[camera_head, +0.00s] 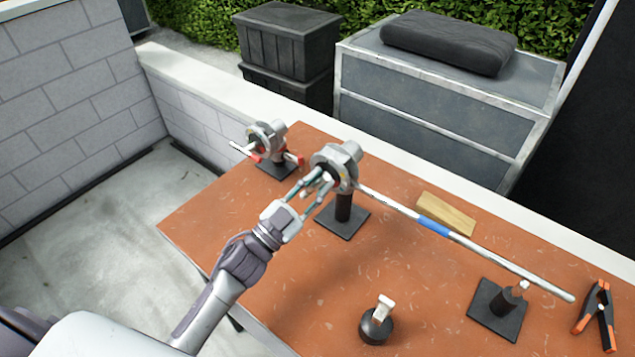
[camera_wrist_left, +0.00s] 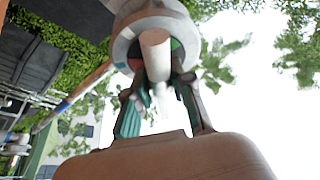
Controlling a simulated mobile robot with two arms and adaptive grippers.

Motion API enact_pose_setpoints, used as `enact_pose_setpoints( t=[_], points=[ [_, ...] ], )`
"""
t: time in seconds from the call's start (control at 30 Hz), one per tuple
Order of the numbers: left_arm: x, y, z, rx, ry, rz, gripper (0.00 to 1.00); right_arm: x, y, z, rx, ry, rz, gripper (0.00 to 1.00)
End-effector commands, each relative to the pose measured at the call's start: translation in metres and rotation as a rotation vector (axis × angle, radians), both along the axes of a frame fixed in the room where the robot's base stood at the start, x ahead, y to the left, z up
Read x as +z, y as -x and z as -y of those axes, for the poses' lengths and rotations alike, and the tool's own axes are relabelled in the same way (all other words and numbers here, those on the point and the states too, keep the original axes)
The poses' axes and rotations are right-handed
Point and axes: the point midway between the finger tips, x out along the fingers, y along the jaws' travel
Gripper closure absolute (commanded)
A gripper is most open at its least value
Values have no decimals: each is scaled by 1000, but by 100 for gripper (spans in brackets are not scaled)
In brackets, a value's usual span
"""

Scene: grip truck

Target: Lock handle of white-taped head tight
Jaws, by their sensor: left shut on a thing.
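The grey round grip head (camera_head: 335,163) stands upright on a black square base (camera_head: 342,222) in the middle of the table. My left gripper (camera_head: 314,184) reaches it from the front left, its fingers closed at the head's near face. In the left wrist view, the head's round disc (camera_wrist_left: 126,45) is at the top, and a whitish cylindrical handle (camera_wrist_left: 156,55) comes out of it between my left fingers (camera_wrist_left: 160,88). The fingers hide part of the handle in the head view. How tight the handle is cannot be told. My right gripper is not in view.
A second head (camera_head: 266,138) with red-marked handles stands at the back left. A silver pole (camera_head: 490,251) with a blue band runs right from the middle head. A wooden block (camera_head: 446,213), an orange clamp (camera_head: 598,313) and a black knob (camera_head: 376,327) lie about the orange-brown table (camera_head: 270,290).

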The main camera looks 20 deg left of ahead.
Motion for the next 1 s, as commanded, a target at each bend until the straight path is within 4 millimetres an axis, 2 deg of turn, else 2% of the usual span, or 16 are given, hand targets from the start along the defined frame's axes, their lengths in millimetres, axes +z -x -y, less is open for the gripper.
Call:
enact_pose_setpoints(
  t=[0.27,1.0],
  points=[
    [1,0,-1,-1,-115,40,100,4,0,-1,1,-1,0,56],
    [1,0,0,-1,-665,240,100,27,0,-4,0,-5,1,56]
  ],
)
